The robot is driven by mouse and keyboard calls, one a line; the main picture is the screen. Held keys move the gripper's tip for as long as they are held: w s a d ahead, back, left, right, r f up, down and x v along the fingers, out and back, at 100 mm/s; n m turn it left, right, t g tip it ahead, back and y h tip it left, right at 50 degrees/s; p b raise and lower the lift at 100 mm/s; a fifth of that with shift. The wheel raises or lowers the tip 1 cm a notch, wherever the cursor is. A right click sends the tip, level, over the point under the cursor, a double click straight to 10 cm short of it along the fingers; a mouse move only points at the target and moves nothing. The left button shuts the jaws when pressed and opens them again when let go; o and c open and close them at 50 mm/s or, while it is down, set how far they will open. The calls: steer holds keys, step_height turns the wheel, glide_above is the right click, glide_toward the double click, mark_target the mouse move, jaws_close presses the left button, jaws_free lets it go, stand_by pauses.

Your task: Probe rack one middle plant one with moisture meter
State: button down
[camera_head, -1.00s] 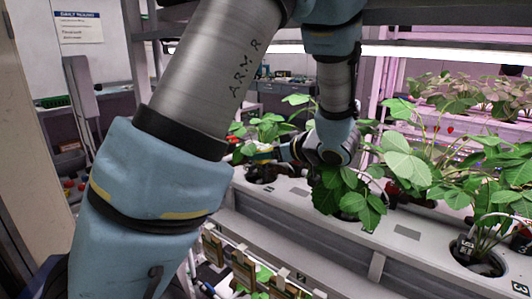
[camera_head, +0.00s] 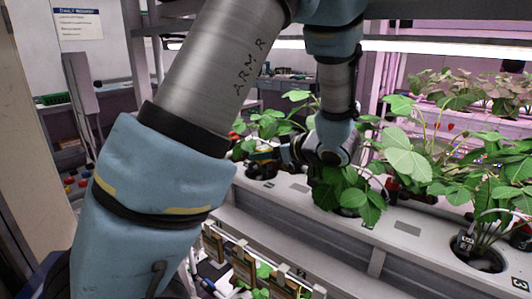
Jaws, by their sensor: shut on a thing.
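My gripper (camera_head: 272,157) is at the leftmost plant (camera_head: 268,124) of the white rack channel (camera_head: 408,229), just above its dark pot opening (camera_head: 261,172). It is shut on a small yellow and dark thing, which looks like the moisture meter (camera_head: 262,155). Leaves and my wrist hide much of the fingers and the meter. I cannot tell whether the meter's tip is in the soil.
A large plant (camera_head: 480,210) fills the right of the channel, in a pot (camera_head: 480,262) near a number tag (camera_head: 520,287). A lower shelf (camera_head: 240,265) holds brown clipped cards. Another row of plants (camera_head: 475,90) stands behind. A shelf beam runs overhead.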

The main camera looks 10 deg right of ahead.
steer(key=shift+f+b, duration=0.5)
steer(key=shift+f, duration=0.75)
jaws_free()
steer(key=shift+r+p, duration=3)
steer(key=shift+p, duration=0.45)
steer(key=shift+s, duration=0.1)
